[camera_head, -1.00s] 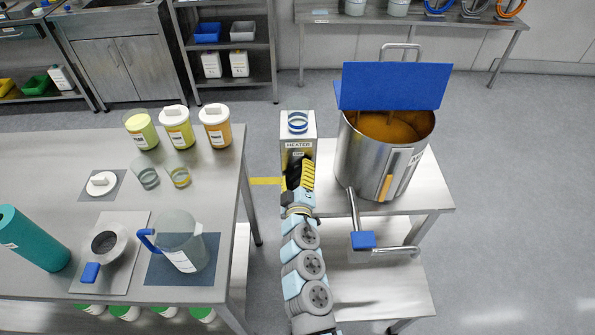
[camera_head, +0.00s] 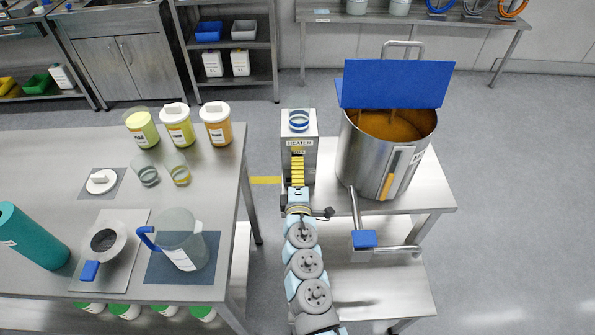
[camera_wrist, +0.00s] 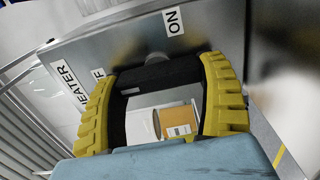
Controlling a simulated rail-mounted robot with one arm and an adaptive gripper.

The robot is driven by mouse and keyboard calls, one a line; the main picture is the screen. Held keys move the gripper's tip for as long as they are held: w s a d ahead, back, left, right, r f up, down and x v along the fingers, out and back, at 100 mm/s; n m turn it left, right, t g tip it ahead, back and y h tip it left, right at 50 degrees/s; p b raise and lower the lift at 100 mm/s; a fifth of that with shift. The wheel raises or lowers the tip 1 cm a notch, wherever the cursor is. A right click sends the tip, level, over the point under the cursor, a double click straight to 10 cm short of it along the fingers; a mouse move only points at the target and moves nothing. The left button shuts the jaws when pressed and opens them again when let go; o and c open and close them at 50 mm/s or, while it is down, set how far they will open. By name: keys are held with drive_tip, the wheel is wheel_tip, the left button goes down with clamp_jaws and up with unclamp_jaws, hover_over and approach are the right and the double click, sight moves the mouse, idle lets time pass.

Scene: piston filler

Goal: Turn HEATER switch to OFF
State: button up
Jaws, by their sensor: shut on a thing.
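The heater box (camera_head: 309,163) stands on the cart, with a HEATER label (camera_head: 299,143) on its front; the label also shows in the wrist view (camera_wrist: 70,84). My gripper (camera_head: 298,160) reaches up to that front panel. In the wrist view, my gripper's yellow fingers (camera_wrist: 160,78) are shut on the black switch handle (camera_wrist: 162,72), one finger at each end. A small white mark sits on the handle's left part, toward the partly hidden OFF label (camera_wrist: 97,74). The ON label (camera_wrist: 173,21) is clear above the handle. In the head view my gripper hides the switch.
A steel pot (camera_head: 378,160) with orange contents and a blue lid board (camera_head: 395,84) stands right of the box. A lever with a blue block (camera_head: 363,238) projects in front of it. The table (camera_head: 70,160) at left holds jars and a jug (camera_head: 181,240).

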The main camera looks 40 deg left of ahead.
drive_tip(key=shift+r, duration=0.1)
idle(0.4)
drive_tip(key=o, duration=1.1)
drive_tip(key=shift+s+d, duration=0.4)
drive_tip(key=shift+d, duration=0.1)
drive_tip(key=v, duration=1)
drive_tip(key=shift+s+d, duration=0.2)
drive_tip(key=shift+s, duration=0.15)
